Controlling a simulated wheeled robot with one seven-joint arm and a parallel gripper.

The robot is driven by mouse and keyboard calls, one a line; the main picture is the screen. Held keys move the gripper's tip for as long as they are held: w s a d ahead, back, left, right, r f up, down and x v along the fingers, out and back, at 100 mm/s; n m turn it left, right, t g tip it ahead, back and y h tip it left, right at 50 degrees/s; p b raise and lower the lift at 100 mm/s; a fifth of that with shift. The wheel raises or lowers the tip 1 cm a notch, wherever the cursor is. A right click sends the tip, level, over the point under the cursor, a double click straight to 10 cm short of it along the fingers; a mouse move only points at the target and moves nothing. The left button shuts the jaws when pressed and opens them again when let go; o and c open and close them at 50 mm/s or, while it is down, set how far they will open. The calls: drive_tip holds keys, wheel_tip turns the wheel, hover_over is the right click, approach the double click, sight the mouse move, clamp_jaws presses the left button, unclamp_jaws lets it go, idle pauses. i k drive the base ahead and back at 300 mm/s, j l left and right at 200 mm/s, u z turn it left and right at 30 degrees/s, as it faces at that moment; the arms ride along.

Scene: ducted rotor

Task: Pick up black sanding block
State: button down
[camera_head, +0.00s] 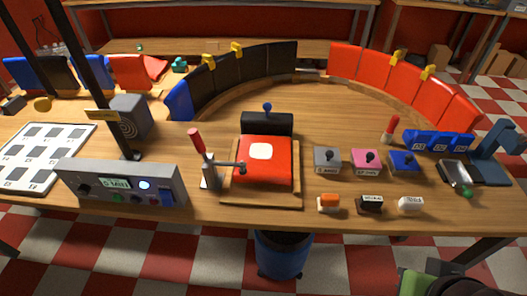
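A small black block (370,205) with a pale, unreadable label on its face sits near the front edge of the table, right of centre. It looks like the black sanding block. It stands between an orange and white block (328,204) on its left and a white block (411,205) on its right, with gaps on both sides. Nothing covers it from this view.
Behind the blocks stand grey (327,161), pink (367,163) and blue (404,164) knobbed boxes. A red clamped pad (263,162) on a wooden board is to the left. The front edge is close.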

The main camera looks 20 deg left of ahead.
sight(367, 205)
drive_tip(key=i+j+u, duration=0.3)
drive_tip(key=u, duration=0.15)
drive_tip(key=i+j+u, duration=0.2)
drive_tip(key=i+u, duration=0.25)
drive_tip(key=k, duration=0.1)
